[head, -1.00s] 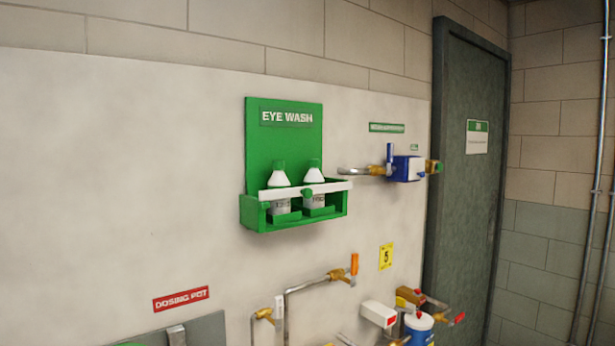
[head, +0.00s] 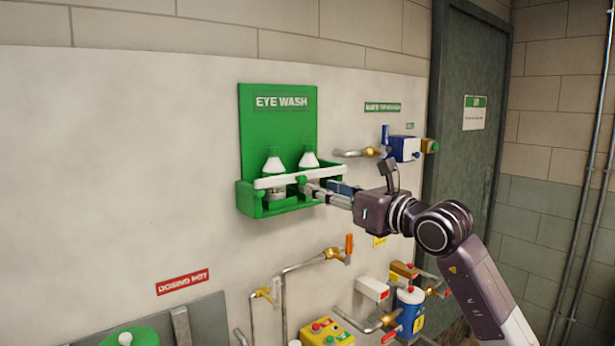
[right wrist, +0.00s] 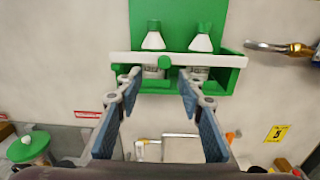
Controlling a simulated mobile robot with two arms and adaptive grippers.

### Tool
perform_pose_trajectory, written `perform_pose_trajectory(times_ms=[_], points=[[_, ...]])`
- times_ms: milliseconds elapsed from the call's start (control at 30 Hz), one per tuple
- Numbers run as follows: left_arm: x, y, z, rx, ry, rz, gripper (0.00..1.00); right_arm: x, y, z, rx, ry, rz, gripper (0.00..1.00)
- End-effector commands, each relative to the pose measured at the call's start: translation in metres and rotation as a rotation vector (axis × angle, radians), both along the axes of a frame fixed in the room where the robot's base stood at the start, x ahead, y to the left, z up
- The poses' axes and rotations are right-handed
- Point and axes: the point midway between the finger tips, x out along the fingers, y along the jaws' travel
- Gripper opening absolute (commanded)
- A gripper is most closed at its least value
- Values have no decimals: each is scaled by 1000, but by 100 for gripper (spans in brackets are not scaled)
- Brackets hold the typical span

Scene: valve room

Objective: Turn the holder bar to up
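The holder bar (head: 277,182) is a white bar lying about level across the front of the green eye wash holder (head: 246,200). Two white bottles with caps, a left one (head: 273,164) and a right one (head: 309,159), stand upright behind the bar. My right gripper (head: 320,190) is just in front of the holder, near the bar's right part. In the right wrist view it (right wrist: 158,85) is open, its fingers apart below the bar; contact cannot be told. My left gripper is out of view.
A blue valve (head: 404,149) on a pipe sits right of the holder, close to my right wrist. Below are pipes with an orange handle (head: 349,243), a yellow box (head: 326,332) and a blue canister (head: 410,310). The wall left of the holder is bare.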

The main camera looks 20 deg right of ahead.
Motion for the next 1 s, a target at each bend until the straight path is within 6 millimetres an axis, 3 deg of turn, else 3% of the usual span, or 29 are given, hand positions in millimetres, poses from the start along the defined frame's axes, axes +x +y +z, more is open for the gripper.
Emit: perform_pose_trajectory(times_ms=[133, 533, 933, 1000], points=[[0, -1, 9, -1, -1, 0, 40, 10, -4, 8, -27, 0, -28, 35], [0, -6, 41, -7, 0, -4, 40, 65, 16, 8, -23, -1, -26, 35], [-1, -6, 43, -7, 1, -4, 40, 74, 20, 5, -26, -3, -26, 35], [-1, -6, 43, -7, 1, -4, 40, 74, 20, 5, -25, -3, -26, 30]])
